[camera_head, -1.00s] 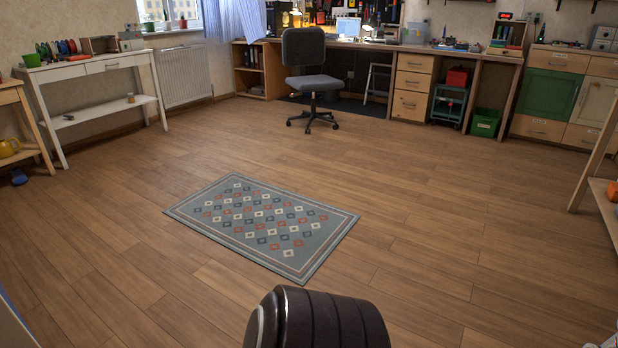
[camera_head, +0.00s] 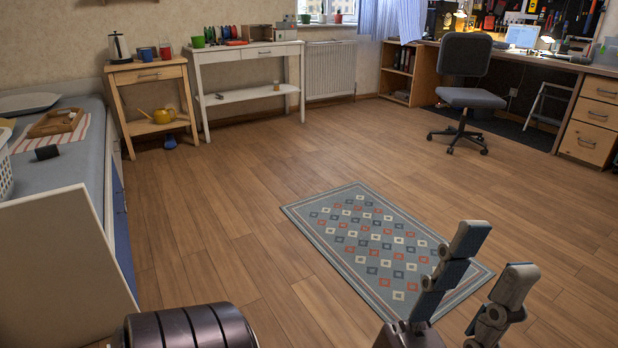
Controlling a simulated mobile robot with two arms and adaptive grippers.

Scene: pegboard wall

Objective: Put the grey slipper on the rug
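The rug (camera_head: 318,219) lies flat on the wooden floor, grey-blue with a pattern of small red, white and dark diamonds. Nothing lies on the part of it that shows. My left gripper (camera_head: 496,257) is in front of the rug's near right end, its two grey fingers spread apart with nothing between them. The fingers hide part of the rug's near edge. I cannot make out a grey slipper in this view. My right gripper is out of view.
A bed (camera_head: 60,185) stands at the left. A small wooden table (camera_head: 150,73) and a white console table (camera_head: 245,55) line the back wall. An office chair (camera_head: 466,85) stands behind the rug. A small blue item (camera_head: 170,141) is under the wooden table. Floor around the rug is clear.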

